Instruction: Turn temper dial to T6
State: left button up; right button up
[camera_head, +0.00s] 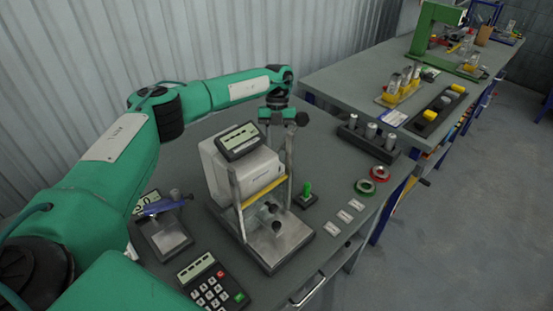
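No dial with a readable T6 mark shows in the head view. A small green upright knob (307,190) on a dark base stands right of the bench instrument; I cannot tell if it is the temper dial. The instrument (240,170) is a pale box with a tilted display (239,141), upright posts and a yellow bar. My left arm comes in from the left and reaches over the table's back. My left gripper (278,118) hangs behind the instrument, apart from the green knob; its fingertips are too small and partly hidden to read. My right gripper is out of view.
A keypad (213,287) and a small scale-like device (166,237) stand at the front left. White labels (345,216), a green ring (364,187) and a red ring (380,173) lie at the right. A dark block with metal cylinders (370,138) is behind them.

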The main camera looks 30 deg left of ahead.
pick_arm(q)
jog(key=b+v, duration=0.1)
jog(key=v, duration=0.6)
jog(key=shift+r+b, duration=0.25)
jog(key=shift+b, duration=0.15)
jog(key=shift+w, duration=0.1)
